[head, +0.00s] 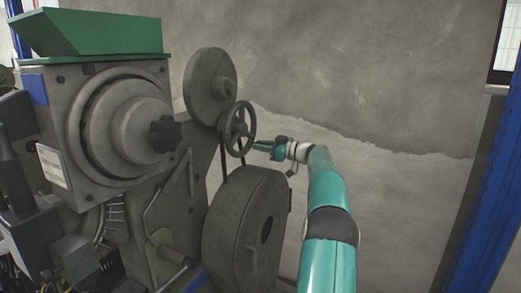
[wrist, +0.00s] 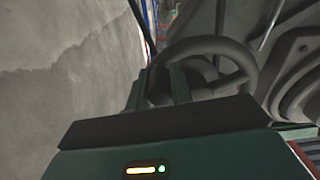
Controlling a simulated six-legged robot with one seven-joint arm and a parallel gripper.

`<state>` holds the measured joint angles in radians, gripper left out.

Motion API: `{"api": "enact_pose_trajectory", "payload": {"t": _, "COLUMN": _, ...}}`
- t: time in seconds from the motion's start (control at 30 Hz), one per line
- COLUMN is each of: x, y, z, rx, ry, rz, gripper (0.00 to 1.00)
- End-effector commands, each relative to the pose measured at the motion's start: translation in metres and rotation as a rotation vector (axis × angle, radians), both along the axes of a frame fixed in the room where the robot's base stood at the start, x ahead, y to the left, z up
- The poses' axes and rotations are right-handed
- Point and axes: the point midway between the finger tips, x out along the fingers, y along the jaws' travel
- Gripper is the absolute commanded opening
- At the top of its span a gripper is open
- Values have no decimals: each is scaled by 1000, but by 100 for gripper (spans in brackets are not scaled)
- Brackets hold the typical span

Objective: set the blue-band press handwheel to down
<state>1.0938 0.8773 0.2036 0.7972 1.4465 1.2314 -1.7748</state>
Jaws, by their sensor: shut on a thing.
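The press handwheel (head: 239,128) is a dark grey spoked wheel on the right side of the press, in front of a large round disc. It also shows in the wrist view (wrist: 236,50), with its rim and spokes beyond my fingers. My gripper (head: 257,146) reaches it from the right, with its fingertips at the rim's right side. In the wrist view my gripper (wrist: 158,82) has its two teal fingers on either side of the near left part of the rim, shut on it. The fingertips are partly hidden by the wheel. The wheel's setting cannot be read.
The press body (head: 100,130) has a green hopper (head: 90,35), a blue patch (head: 34,88) and a black knob (head: 165,134). A large belt guard (head: 245,230) stands below the wheel. A bare concrete wall (head: 400,80) lies behind; a blue post (head: 490,190) stands at right.

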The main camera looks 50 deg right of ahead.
Motion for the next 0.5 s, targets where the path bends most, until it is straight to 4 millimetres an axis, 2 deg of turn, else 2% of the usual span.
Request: {"api": "enact_pose_trajectory", "payload": {"t": 0.5, "x": 0, "y": -4, "z": 3, "rx": -38, "ry": -11, "rz": -3, "gripper": 0}}
